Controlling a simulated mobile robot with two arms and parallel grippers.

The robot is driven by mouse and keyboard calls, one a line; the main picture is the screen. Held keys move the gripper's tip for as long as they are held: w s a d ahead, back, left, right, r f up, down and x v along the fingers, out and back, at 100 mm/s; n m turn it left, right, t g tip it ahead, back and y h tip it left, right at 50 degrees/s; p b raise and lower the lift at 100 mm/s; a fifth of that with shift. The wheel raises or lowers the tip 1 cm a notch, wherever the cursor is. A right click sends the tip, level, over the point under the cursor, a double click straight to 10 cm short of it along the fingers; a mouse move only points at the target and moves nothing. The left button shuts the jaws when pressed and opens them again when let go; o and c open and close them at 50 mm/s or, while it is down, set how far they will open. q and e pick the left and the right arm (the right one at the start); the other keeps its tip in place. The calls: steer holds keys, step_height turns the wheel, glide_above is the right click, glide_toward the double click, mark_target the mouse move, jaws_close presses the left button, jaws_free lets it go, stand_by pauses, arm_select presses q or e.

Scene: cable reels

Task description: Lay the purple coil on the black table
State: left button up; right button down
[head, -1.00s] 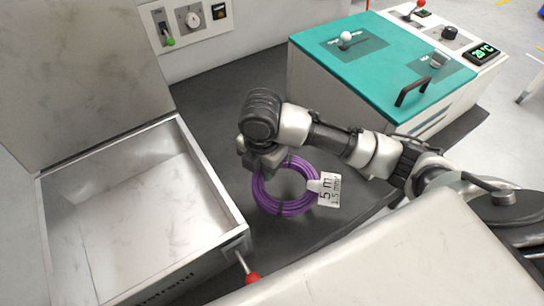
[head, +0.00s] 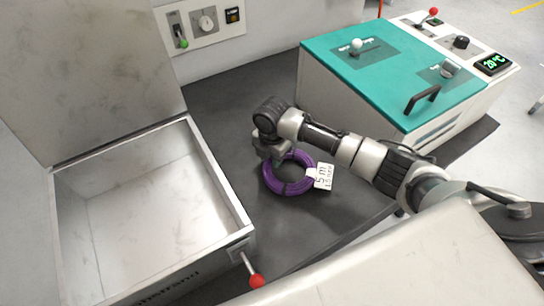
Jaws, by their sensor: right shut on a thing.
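The purple coil (head: 285,188) is in the middle of the head view, with a white tag (head: 323,176) on its right side. It is low over the black table (head: 345,207), between the open metal box and the teal-lidded machine. I cannot tell whether it touches the table. My right gripper (head: 277,158) is shut on the coil's far left rim, and the fingertips are mostly hidden behind the wrist and coil. My left gripper is not in view.
An open metal box (head: 222,172) with a red-knobbed lever (head: 256,281) stands at the left. A teal-lidded machine (head: 325,45) with a black handle stands at the back right. A pale surface (head: 400,265) fills the front. Black table is bare around the coil.

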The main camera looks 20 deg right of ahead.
steer(key=shift+f, duration=0.35)
steer(key=shift+f, duration=0.1)
steer(key=c, duration=0.8)
jaws_free()
step_height(320, 180, up, 12)
steer(key=shift+s, duration=0.1)
